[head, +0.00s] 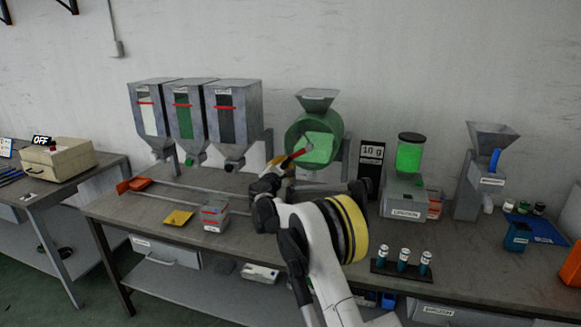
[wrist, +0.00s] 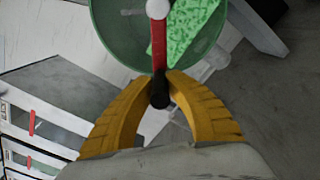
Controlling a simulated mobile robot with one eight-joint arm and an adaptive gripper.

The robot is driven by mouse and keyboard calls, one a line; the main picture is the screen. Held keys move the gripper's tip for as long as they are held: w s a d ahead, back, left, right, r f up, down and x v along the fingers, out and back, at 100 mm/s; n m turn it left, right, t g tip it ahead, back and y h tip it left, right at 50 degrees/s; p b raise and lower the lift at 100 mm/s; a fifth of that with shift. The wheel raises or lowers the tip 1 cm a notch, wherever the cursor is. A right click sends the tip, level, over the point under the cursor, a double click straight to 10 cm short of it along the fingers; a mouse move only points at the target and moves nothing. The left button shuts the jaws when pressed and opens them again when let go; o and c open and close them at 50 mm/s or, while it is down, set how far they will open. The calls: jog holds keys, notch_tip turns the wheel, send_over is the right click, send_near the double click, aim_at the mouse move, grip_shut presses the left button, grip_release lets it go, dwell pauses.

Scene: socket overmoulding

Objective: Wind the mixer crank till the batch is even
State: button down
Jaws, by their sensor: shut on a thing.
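The mixer is a green drum (head: 328,126) with a grey hopper (head: 316,97) on top, standing at the back of the bench. Its batch (head: 318,149) shows as a bright green patch in the drum's face. In the wrist view the batch (wrist: 196,32) looks speckled with darker green. The red crank (head: 298,155) runs from the drum's hub down to the left. My gripper (wrist: 160,84) has its yellow fingers shut around the dark handle (wrist: 160,97) at the crank's outer end. In the head view the wrist partly hides the handle.
Three grey hoppers (head: 194,110) stand left of the mixer.

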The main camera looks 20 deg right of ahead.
jog(key=shift+w+a+r+p, duration=0.15)
jog(key=shift+a+r+p, duration=0.15)
jog(key=shift+r, duration=0.4)
jog(key=shift+w+a+r+p, duration=0.15)
jog(key=shift+r+p, duration=0.3)
jog(key=shift+r, duration=0.25)
jog(key=shift+w+a+r+p, duration=0.15)
jog(key=shift+a+r+p, duration=0.15)
jog(key=shift+r, duration=0.4)
jog(key=shift+r, duration=0.1)
jog(key=c, duration=1.3)
grip_release()
jog(key=v, duration=1.2)
